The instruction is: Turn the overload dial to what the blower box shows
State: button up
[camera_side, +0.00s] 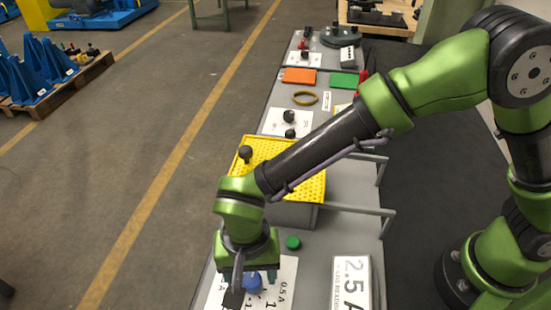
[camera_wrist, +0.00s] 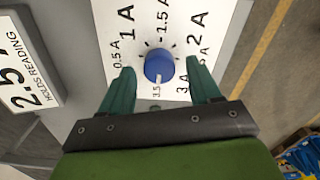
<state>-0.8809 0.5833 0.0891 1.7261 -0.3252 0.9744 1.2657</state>
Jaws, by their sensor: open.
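The blue overload dial (camera_wrist: 159,66) sits on a white scale plate (camera_wrist: 170,20) marked 0.5 A, 1 A, 1.5 A, 2 A, 3 A and 3.5; a label between 2 A and 3 A is partly hidden by a finger. A pale mark on the dial's lower edge points toward 3.5. The dial also shows in the side view (camera_side: 253,282). My gripper (camera_wrist: 158,68) is open, one green finger on each side of the dial; I cannot tell whether they touch it. The reading sign (camera_side: 351,283) shows 2.5 A and, in the wrist view (camera_wrist: 25,65), "HOLDS READING".
A green button (camera_side: 293,242) stands on the grey bench just behind the plate. Beyond it is a yellow perforated cover (camera_side: 300,185) with a dark knob. Grey rails (camera_side: 360,209) stick out at the right. Orange (camera_side: 299,76) and green (camera_side: 343,80) blocks lie farther back.

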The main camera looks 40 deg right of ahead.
jog(key=shift+f, duration=0.35)
jog(key=c, duration=1.1)
jog(key=shift+o, duration=0.3)
